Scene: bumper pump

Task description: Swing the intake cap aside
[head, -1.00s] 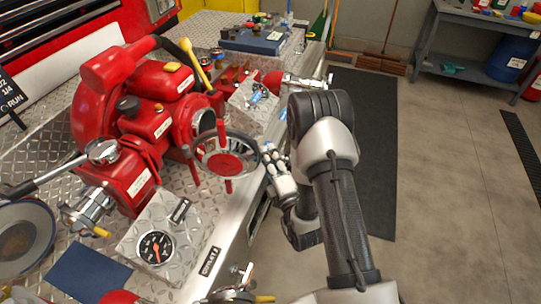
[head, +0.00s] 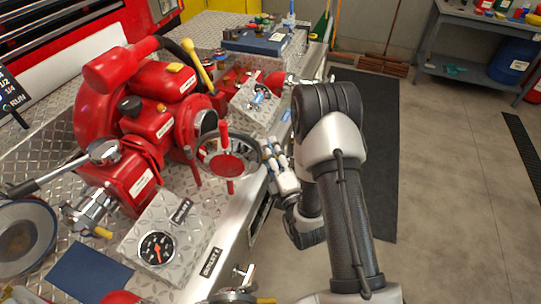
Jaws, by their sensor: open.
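The intake cap (head: 230,166) is a red disc with a wide dark ring around it, on the front of the red pump (head: 150,120). A red lug (head: 224,133) stands up at its top and another (head: 229,186) points down. The pump's round opening (head: 208,121) shows partly behind the cap. I cannot tell how the cap is joined to the pump. My gripper (head: 268,154) is open and empty at the right edge of the ring, its fingers pointing up and left. Whether a finger touches the ring cannot be told.
A gauge panel (head: 157,225) and a silver valve (head: 90,212) stand in front of the pump on the diamond-plate deck. The steel deck edge runs below my gripper. A second fitting block (head: 256,98) lies behind the cap.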

